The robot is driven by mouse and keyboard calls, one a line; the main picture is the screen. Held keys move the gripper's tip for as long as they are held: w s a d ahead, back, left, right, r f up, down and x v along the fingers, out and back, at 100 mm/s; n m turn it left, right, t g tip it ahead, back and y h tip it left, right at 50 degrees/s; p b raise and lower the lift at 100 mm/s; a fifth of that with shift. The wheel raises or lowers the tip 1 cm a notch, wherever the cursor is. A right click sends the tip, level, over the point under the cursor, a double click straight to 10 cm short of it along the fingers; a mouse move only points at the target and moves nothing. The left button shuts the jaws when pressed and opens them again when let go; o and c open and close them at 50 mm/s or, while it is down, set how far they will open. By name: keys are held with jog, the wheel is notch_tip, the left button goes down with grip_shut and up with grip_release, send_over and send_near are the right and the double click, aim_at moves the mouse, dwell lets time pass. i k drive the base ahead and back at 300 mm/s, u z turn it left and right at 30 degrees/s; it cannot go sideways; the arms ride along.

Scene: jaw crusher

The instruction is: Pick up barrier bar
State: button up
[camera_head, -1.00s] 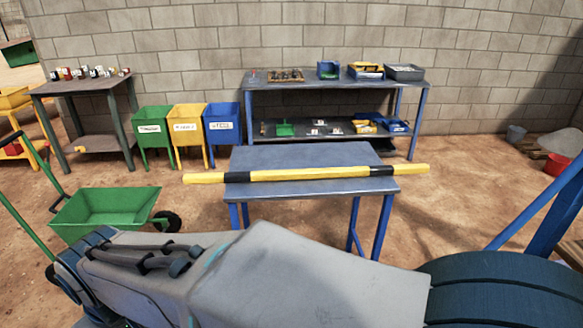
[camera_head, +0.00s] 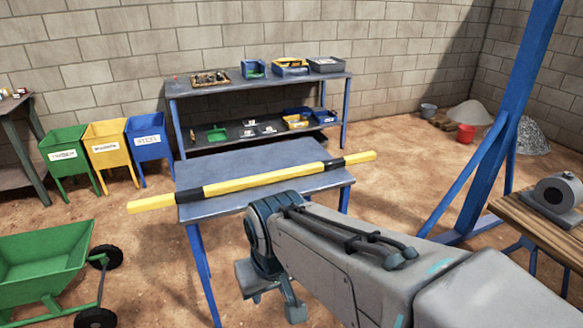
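The barrier bar (camera_head: 265,178) is a long yellow bar with black bands. It lies across the grey-blue top of a small table (camera_head: 215,210) with blue legs, and both its ends stick out past the table's sides. My arm reaches in from the lower right, and its far end is in front of the table's near edge, apart from the bar. My gripper (camera_head: 270,285) hangs below the wrist, low in front of the table and partly hidden by the arm. Whether its fingers are open or shut cannot be made out.
A shelf bench (camera_head: 260,87) with trays and bins stands by the block wall. Labelled green, yellow and blue bins (camera_head: 107,145) stand left of it. A green wheelbarrow (camera_head: 45,262) is at lower left. A blue post (camera_head: 510,100) and a wooden table (camera_head: 540,225) are at right.

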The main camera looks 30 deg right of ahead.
aim_at(177, 198)
jog(key=z, duration=0.25)
jog(key=i, duration=1.65)
